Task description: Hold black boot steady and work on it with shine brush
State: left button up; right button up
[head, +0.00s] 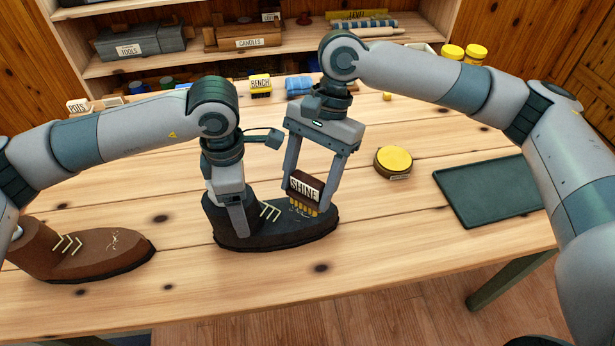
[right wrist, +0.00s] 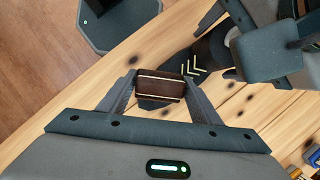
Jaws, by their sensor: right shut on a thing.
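The black boot (head: 318,224) stands on the table with its toe to the right and pale laces; it also shows in the right wrist view (right wrist: 212,52). My right gripper (head: 309,191) is shut on the shine brush (head: 304,187), which has a dark brown body and yellowish bristles. The bristles are at the top of the boot's toe, seemingly touching it. The brush lies between both fingers in the right wrist view (right wrist: 160,86). My left gripper (head: 235,212) is at the boot's shaft, one finger down its near side; the other finger is hidden.
A yellow-lidded tin (head: 393,160) and a dark green mat (head: 490,190) are to the right. A bench brush (head: 260,84) and a blue cloth (head: 299,86) are at the back, before the shelves.

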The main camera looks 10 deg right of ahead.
jog(key=shift+f, duration=1.95)
jog(key=shift+f, duration=1)
jog(key=shift+w, duration=0.15)
jog(key=shift+w, duration=0.55)
jog(key=shift+w, duration=0.15)
jog(key=shift+w+f, duration=0.15)
jog(key=shift+w, duration=0.3)
